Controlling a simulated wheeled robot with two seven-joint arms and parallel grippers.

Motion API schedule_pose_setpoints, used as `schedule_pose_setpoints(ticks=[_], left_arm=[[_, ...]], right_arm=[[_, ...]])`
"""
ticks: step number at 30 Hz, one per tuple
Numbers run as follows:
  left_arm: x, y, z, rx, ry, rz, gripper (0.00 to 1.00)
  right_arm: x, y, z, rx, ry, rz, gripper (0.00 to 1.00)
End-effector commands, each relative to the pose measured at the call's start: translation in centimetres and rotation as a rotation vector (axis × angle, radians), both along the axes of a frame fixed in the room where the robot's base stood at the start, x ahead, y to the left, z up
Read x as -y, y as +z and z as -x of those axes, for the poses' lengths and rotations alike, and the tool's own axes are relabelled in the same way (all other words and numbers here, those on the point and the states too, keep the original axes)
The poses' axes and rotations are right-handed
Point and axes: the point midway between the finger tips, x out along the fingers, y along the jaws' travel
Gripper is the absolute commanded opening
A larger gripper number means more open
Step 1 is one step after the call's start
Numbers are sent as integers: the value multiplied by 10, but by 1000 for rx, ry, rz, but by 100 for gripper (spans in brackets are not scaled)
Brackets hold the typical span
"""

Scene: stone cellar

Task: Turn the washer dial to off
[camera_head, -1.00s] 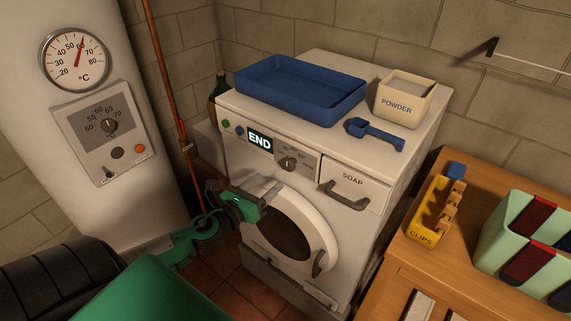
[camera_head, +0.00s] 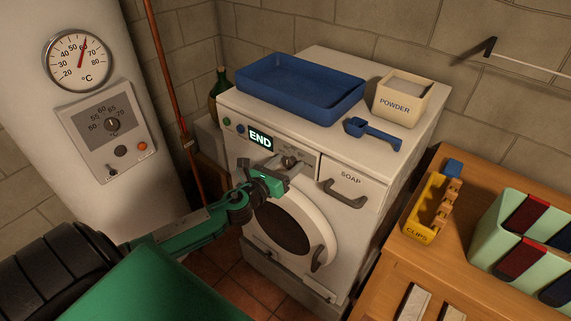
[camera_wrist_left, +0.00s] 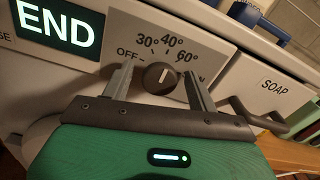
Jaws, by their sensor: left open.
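The washer dial (camera_wrist_left: 160,77) is a dark round knob on the white front panel. The dial also shows in the head view (camera_head: 289,162), partly behind the gripper. My left gripper (camera_wrist_left: 159,72) is open, with one finger on each side of the dial; I cannot tell whether they touch it. In the head view my left gripper (camera_head: 283,168) is in front of the washer (camera_head: 345,225) panel, above the door. The display (camera_wrist_left: 58,25) reads END. My right gripper is not in view.
The soap drawer (camera_head: 352,182) and its handle are right of the dial. A blue tray (camera_head: 300,88), a blue scoop (camera_head: 374,133) and a powder box (camera_head: 400,100) stand on the washer. A wooden cabinet (camera_head: 415,262) with clips is at the right, a boiler (camera_head: 95,185) at the left.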

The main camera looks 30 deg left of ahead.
Motion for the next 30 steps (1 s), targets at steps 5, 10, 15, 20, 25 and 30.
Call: schedule_pose_setpoints(ticks=[5,10,15,20,25,30], left_arm=[[0,0,0,0,0,0,57],[0,0,0,0,0,0,24],[0,0,0,0,0,2,15],[0,0,0,-1,1,25,15],[-1,0,0,-7,0,96,15],[-1,0,0,-16,1,219,15]], right_arm=[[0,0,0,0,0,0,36],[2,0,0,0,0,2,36],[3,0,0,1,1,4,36],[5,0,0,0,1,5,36],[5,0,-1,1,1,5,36],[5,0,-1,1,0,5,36]])
